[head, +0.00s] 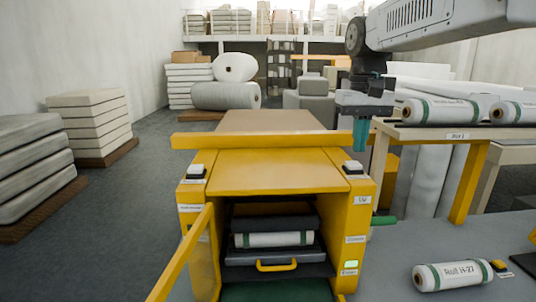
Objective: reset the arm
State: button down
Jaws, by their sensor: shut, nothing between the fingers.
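My gripper (360,148) hangs at the right of centre, with its teal fingers pointing down, shut and empty. My arm reaches in from the upper right. The gripper appears above and behind the right side of a yellow machine (275,172); the exact distance cannot be told. The machine's front is open and a roll (272,239) lies inside, between dark plates. A drawer with a yellow handle (276,266) is below that roll.
A labelled roll (452,275) lies on the grey surface at lower right. More rolls (440,111) lie on a table at right. A yellow bar (182,255) stands out at the machine's left front. Stacked slabs (92,124) stand at left; the floor (120,215) between is clear.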

jog(key=s+d+f, duration=0.1)
jog(key=s+f, duration=0.3)
jog(key=s, duration=0.6)
jog(key=s+d+f+t, duration=0.1)
jog(key=s+f, duration=0.4)
jog(key=s, duration=0.4)
jog(key=s+d+f, duration=0.1)
jog(key=s+f, duration=0.3)
jog(key=s, duration=0.6)
jog(key=shift+s+f+t, duration=0.25)
jog(key=shift+s+t, duration=0.05)
jog(key=shift+s, duration=0.05)
